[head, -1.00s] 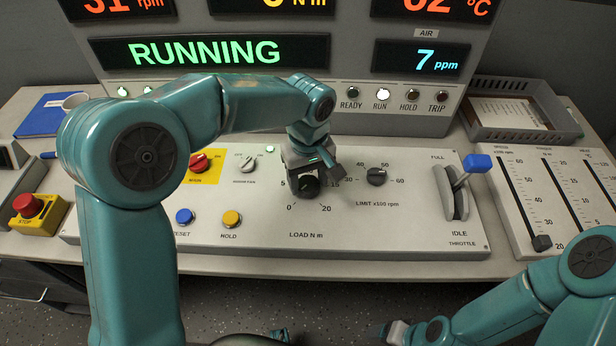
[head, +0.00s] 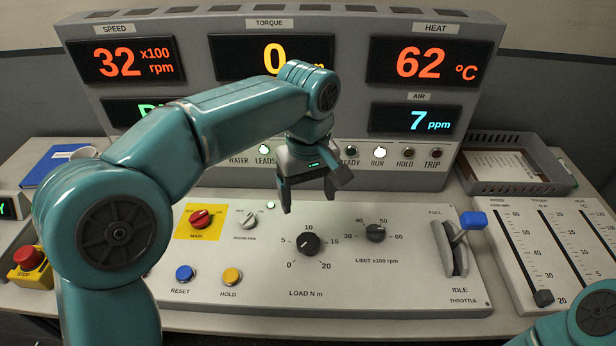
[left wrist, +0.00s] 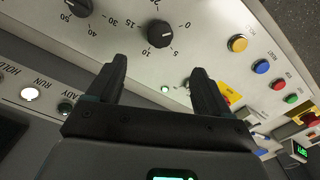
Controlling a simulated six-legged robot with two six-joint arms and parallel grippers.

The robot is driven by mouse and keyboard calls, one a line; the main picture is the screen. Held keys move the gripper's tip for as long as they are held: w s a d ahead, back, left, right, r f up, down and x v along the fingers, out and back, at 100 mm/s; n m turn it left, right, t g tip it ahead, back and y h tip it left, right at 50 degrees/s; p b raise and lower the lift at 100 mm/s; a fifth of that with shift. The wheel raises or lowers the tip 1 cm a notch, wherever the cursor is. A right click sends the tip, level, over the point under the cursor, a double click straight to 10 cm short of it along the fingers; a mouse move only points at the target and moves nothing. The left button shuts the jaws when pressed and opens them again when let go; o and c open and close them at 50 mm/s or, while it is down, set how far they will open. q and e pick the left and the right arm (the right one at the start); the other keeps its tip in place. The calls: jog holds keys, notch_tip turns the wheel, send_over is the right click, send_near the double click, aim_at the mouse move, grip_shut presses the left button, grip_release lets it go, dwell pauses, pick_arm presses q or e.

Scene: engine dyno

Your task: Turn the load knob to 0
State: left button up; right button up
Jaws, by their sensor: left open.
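The load knob (head: 308,244) is a black round knob on the pale sloping panel, inside a printed scale from 0 at lower left to 20 at lower right. It also shows in the left wrist view (left wrist: 160,33). Its pointer mark is too small to read for certain. My left gripper (head: 314,200) is open and empty, above and behind the knob, apart from it. In the left wrist view its two fingers (left wrist: 155,85) stand apart, with the knob beyond their tips. The torque display (head: 274,60) shows a 0, partly hidden by my left arm. My right gripper is out of view.
The limit knob (head: 376,232) is close to the right of the load knob. The red main switch (head: 201,218), blue reset button (head: 184,273) and yellow hold button (head: 232,277) lie left. The blue-topped throttle lever (head: 472,220) stands at the right. The panel before the load knob is clear.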

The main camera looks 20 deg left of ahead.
pick_arm(q)
jog(key=shift+r, duration=1.5)
